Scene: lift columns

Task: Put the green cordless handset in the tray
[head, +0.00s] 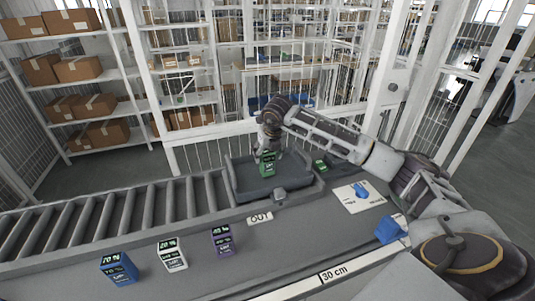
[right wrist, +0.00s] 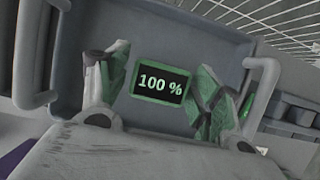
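The green cordless handset (head: 267,168) stands upright inside the grey tray (head: 240,193), at its middle. In the right wrist view its top screen (right wrist: 160,85) reads 100 %, with the tray floor and walls (right wrist: 31,60) around it. My right gripper (head: 267,153) is over the tray with its fingers down around the handset. In the right wrist view the fingers (right wrist: 158,88) stand on both sides of the handset, with narrow gaps showing, so it looks open. The handset's base is hard to make out. My left gripper is not in view.
Blue (head: 118,268), white (head: 172,255) and purple (head: 222,240) handsets stand at the front left. A small green item (head: 320,166) lies right of the tray. A blue item sits on a white card (head: 352,203), and another blue item (head: 391,229) is near my right arm. Rollers (head: 130,212) run left.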

